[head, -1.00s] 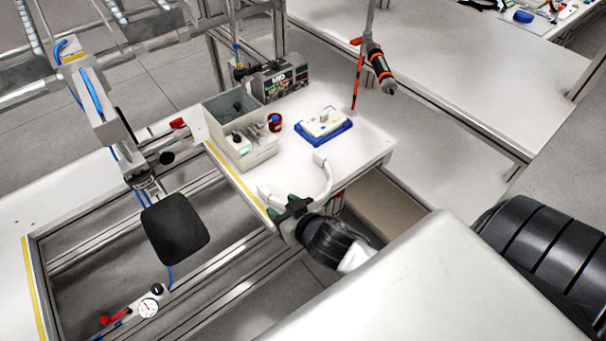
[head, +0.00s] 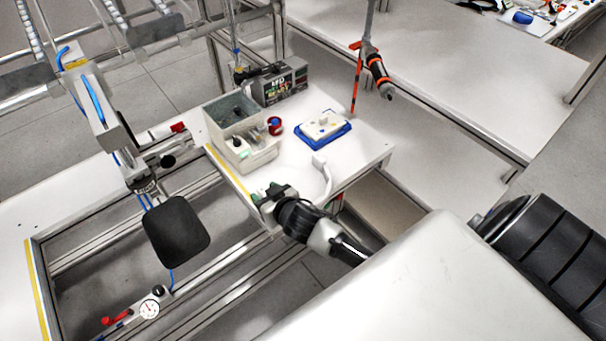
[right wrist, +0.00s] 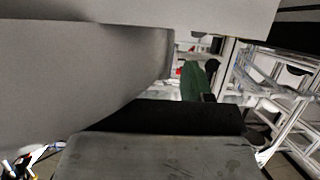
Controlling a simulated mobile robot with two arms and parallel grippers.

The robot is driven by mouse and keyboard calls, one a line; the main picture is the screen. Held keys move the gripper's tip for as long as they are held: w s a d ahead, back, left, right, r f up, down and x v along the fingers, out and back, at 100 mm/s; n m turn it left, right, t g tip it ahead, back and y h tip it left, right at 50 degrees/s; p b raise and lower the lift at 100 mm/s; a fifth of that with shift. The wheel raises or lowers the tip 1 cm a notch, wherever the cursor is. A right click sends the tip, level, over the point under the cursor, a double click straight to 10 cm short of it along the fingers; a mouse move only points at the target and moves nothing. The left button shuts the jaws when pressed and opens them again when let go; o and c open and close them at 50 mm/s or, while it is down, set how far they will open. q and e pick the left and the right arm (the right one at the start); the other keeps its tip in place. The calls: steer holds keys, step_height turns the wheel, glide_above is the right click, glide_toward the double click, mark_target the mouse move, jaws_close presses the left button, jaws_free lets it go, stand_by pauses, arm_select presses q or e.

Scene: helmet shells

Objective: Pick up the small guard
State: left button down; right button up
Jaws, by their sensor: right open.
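I cannot make out the small guard for certain in either view. Small parts, too small to name, lie in the grey bin (head: 262,158) on the white bench in the head view. My right gripper (head: 275,188) is at the bench's near edge, in front of the bin and apart from it. It is open, with nothing visible held in it. In the right wrist view, large grey surfaces and a dark bar fill most of the picture, and a green part (right wrist: 196,82) shows behind them. My left gripper is not in view.
A blue tray with a white device (head: 322,126) and a red cup (head: 275,126) stand right of the bin. A dark box (head: 280,82) is behind it. An orange-and-black tool (head: 377,70) hangs above the bench. A black pad (head: 176,231) is at left.

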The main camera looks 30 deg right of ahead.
steer(key=shift+c, duration=0.5)
jaws_close()
